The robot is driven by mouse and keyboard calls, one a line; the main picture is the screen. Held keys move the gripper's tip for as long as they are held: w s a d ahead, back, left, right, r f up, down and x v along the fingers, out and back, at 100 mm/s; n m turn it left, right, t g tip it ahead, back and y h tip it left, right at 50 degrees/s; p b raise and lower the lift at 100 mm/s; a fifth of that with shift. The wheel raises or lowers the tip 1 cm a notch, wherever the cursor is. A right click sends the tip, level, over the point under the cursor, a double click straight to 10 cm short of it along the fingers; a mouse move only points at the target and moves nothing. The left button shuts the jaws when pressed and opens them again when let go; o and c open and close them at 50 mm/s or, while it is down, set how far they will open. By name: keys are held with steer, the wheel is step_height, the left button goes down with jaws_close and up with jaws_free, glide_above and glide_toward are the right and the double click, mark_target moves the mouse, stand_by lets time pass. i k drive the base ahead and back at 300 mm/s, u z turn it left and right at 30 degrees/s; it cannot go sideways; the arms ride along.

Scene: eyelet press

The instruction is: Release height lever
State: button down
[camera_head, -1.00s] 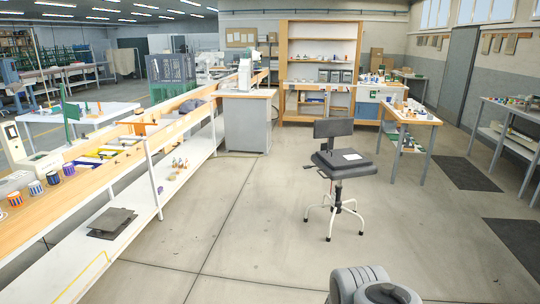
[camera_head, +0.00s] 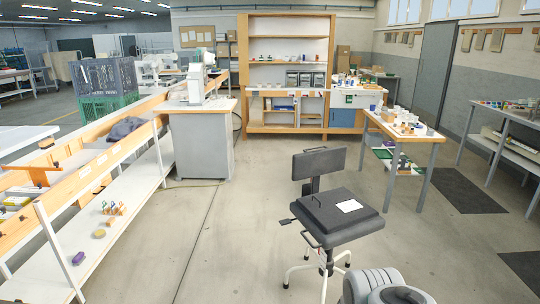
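A dark office chair (camera_head: 340,218) stands in the right middle of the floor, with a black backrest, a black seat and a light, white-legged base. A white paper (camera_head: 349,205) lies on the seat. A short dark lever-like part (camera_head: 287,221) sticks out to the left under the seat. I cannot tell whether it is the height lever or how it is set. My gripper is not in view. Only a grey rounded part of my arm shows at the bottom edge, in front of the chair's base.
A long workbench (camera_head: 113,150) with a lower shelf runs along the left. A grey cabinet (camera_head: 200,144) with a machine stands at its far end. A small table (camera_head: 405,131) with items stands at the right. The floor between bench and chair is clear.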

mark_target(286, 221)
steer(key=u, duration=0.3)
steer(key=i, duration=2.45)
steer(key=u, duration=0.45)
steer(key=i, duration=0.65)
steer(key=u, duration=0.2)
